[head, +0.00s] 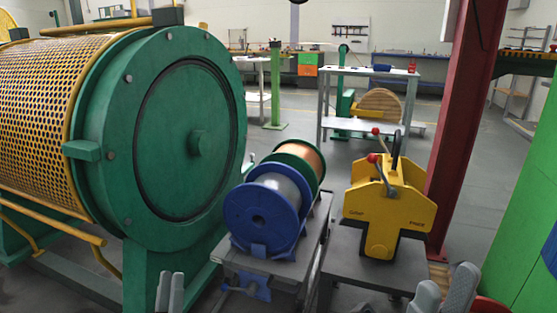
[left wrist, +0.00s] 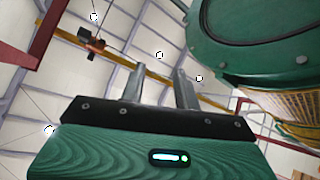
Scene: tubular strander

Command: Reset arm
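My left gripper (head: 170,290) shows at the bottom edge of the head view, in front of the green machine's base. In the left wrist view its two grey fingers (left wrist: 160,88) stand apart with nothing between them, pointing up toward the ceiling. My right gripper (head: 446,291) is at the lower right of the head view, in front of the yellow press. Its fingers are apart and I see nothing between them. Most of both arms is out of view.
The green tubular machine (head: 165,150) with a yellow mesh guard (head: 45,120) fills the left. A blue spool (head: 265,212) sits on a grey stand. The yellow press (head: 385,205) has red-knobbed levers. A red column (head: 462,120) and a green panel (head: 525,230) stand at the right.

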